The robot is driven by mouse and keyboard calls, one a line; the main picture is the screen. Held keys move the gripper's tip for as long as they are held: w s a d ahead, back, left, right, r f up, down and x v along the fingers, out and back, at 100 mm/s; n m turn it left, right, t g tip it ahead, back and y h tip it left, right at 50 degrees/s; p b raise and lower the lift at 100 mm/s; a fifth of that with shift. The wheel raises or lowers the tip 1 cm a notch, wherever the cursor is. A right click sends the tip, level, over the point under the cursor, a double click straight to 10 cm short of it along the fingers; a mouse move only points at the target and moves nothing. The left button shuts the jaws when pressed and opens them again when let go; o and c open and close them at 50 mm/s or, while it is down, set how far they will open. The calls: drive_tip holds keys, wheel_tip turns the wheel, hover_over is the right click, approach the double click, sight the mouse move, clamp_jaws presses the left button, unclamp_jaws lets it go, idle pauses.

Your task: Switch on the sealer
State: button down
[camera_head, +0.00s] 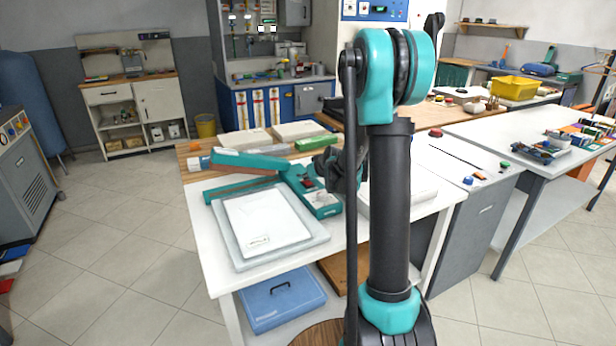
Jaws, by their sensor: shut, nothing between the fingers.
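The sealer is most likely the teal device with a long raised-looking arm (250,160) on the white worktable (225,283). Its teal body (322,205) extends to the right, with a small dark and red part (308,184) on top that may be its switch. My gripper (322,172) is dark and small in the head view, just above the right part of the sealer, its fingers shut and empty. I cannot tell whether it touches the sealer. My own arm hides what lies right of the gripper.
A white flat slab on a grey tray (240,262) lies in front of the sealer. Pale boxes (245,139) and a green box (316,142) lie behind it. A blue case (280,300) is on the shelf below. Open tiled floor lies left.

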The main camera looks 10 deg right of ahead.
sight(309, 183)
drive_tip(key=shift+s, duration=0.1)
drive_tip(key=shift+s+d+f, duration=0.1)
drive_tip(key=shift+s+d, duration=0.15)
drive_tip(key=shift+s, duration=0.55)
drive_tip(key=shift+w+r, duration=0.1)
drive_tip(key=shift+r, duration=0.25)
drive_tip(key=r, duration=0.4)
drive_tip(key=shift+w, duration=0.25)
drive_tip(key=s+d+r, duration=0.1)
drive_tip(key=s+r, duration=0.4)
drive_tip(key=r, duration=0.2)
drive_tip(key=shift+d+r, duration=0.25)
drive_tip(key=shift+r, duration=0.1)
